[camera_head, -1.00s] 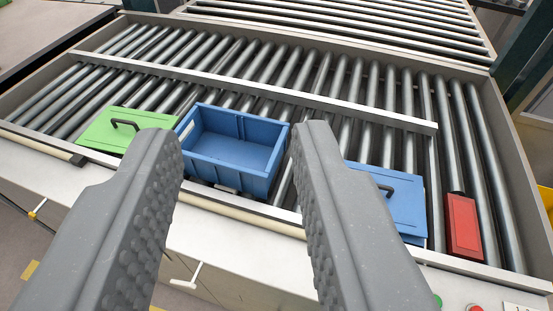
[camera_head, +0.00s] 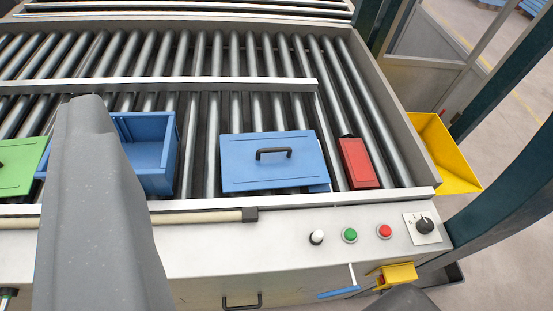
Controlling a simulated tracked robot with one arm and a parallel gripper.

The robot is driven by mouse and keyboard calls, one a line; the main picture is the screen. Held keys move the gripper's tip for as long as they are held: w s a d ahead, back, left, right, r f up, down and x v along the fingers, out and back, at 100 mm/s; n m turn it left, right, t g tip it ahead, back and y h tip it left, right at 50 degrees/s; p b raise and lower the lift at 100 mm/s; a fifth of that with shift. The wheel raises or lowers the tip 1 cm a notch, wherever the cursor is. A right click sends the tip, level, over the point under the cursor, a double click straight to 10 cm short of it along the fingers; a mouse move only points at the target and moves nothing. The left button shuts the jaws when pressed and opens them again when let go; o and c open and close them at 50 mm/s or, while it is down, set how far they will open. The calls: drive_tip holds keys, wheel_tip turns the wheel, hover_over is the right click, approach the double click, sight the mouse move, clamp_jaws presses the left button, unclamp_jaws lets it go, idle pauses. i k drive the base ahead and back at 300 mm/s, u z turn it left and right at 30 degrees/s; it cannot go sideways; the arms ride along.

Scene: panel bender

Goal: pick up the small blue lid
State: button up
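The small blue lid (camera_head: 272,160) is a flat blue panel with a black bar handle (camera_head: 273,153) on top. It lies on the rollers near the front edge, with another blue edge showing under its right corner. My gripper (camera_head: 245,200) is open and empty. Its left finger looms large at the left, in front of the blue bin, and what looks like its right fingertip shows at the bottom edge. The lid lies beyond the fingers, untouched, and its top is in full view.
A blue open bin (camera_head: 150,145) stands left of the lid, partly hidden by my finger. A green lid (camera_head: 18,168) is at far left. A red block (camera_head: 357,163) lies right of the blue lid. A yellow chute (camera_head: 440,150) and a front control panel (camera_head: 375,228) are at right.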

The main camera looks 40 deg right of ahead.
sight(252, 161)
drive_tip(key=z, duration=0.05)
drive_tip(key=k, duration=0.6)
drive_tip(key=z, duration=0.3)
drive_tip(key=i, duration=1.4)
drive_tip(key=z, duration=0.4)
